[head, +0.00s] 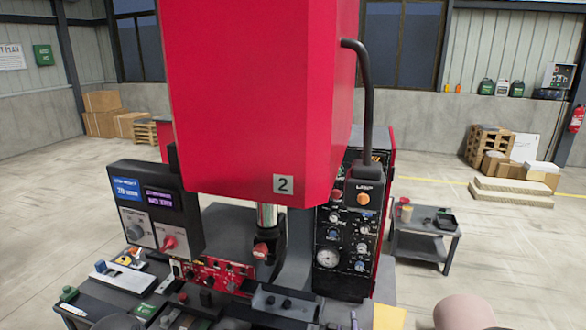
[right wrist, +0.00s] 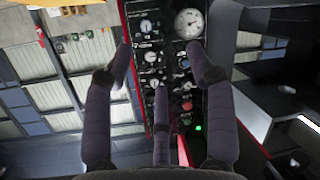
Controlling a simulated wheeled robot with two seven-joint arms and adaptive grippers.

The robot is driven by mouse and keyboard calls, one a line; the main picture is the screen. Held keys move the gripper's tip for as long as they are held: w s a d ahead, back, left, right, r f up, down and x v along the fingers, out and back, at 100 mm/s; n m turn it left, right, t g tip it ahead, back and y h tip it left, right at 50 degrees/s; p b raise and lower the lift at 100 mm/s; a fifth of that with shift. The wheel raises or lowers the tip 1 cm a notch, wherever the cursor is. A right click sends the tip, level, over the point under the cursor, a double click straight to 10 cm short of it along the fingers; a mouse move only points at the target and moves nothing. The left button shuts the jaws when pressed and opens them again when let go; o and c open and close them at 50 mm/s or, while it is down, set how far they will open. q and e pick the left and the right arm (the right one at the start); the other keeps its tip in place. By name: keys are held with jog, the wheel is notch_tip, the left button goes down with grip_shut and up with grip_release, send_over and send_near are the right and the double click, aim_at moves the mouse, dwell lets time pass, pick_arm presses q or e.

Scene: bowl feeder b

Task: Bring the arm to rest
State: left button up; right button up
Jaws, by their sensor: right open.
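My right gripper (right wrist: 160,58) shows in the right wrist view with its dark, padded fingers spread apart. Nothing is between the fingers. Beyond them is the black control panel (right wrist: 150,52) with several gauges and knobs, which appears turned over in this view. The same panel (head: 345,235) shows upright in the head view, on the right side of a red press (head: 260,95) marked 2. I cannot tell how far the fingertips are from the panel. My left gripper is not recognisable in either view.
A display box (head: 155,212) stands left of the press. Red parts (head: 215,273) lie on the cluttered bench in front. A black lever or hose (head: 367,90) runs down to a box with an orange button (head: 364,196). A small side table (head: 425,245) stands right, with open floor around it.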

jog(key=s+f+m+g+y, duration=0.2)
jog(key=s+f+g, duration=0.35)
jog(key=f, duration=0.75)
jog(key=s+a+f+m+g+y, duration=0.1)
jog(key=s+a+f+m+g, duration=0.15)
jog(key=s+f, duration=0.45)
jog(key=s+a+f+m+g+y, duration=0.15)
jog(key=s+f+g, duration=0.25)
jog(key=s, duration=0.7)
jog(key=s+a+f+m+g+y, duration=0.1)
jog(key=s+f+g+y, duration=0.15)
jog(key=s+f, duration=0.4)
jog(key=f+b, duration=0.1)
jog(key=b, duration=0.1)
jog(key=a+f+b, duration=0.1)
jog(key=b, duration=0.1)
jog(key=f+n+h+b, duration=0.1)
jog(key=b, duration=0.2)
jog(key=shift+w+a+f+t, duration=0.1)
jog(key=shift+a+f+t, duration=0.15)
jog(key=shift+a, duration=0.05)
